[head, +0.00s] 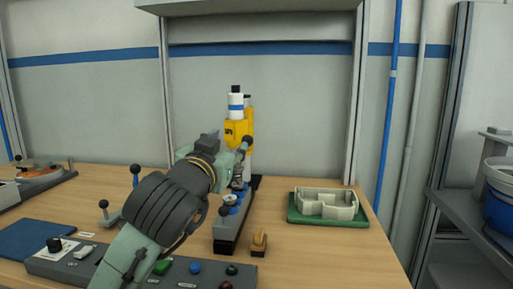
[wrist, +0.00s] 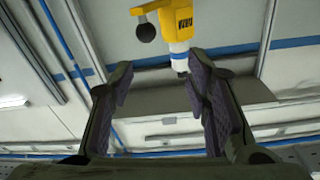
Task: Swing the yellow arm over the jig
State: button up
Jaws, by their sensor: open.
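The yellow arm (head: 240,131) sits high on a post at the back of the bench, carrying a white cylinder with a blue band (head: 236,105). In the wrist view the yellow arm (wrist: 178,20) has a black ball knob (wrist: 146,33) on its left side. A long dark grey block (head: 228,241) with several round parts on top, seemingly the jig, runs toward me below it. My gripper (head: 222,148) is in front of the yellow arm and partly covers it. In the wrist view my gripper (wrist: 160,78) is open and empty, with the knob beyond the fingertips.
A green tray (head: 351,221) with a beige casing (head: 327,203) lies at right. A button panel (head: 210,281) and a blue mat (head: 35,240) are at front left. A small wooden-coloured piece (head: 259,242) stands beside the grey block. The bench front right is clear.

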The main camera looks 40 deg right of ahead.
aim_at(247, 140)
jog(key=shift+g, duration=0.3)
jog(key=p+x, duration=0.1)
jog(key=x, duration=0.2)
jog(key=f+x, duration=0.1)
jog(key=x, duration=0.3)
jog(key=s+d+p+x, duration=0.1)
jog(key=x, duration=0.3)
jog(key=shift+f+p, duration=0.25)
jog(key=shift+p, duration=0.1)
jog(key=shift+c, duration=0.5)
grip_shut()
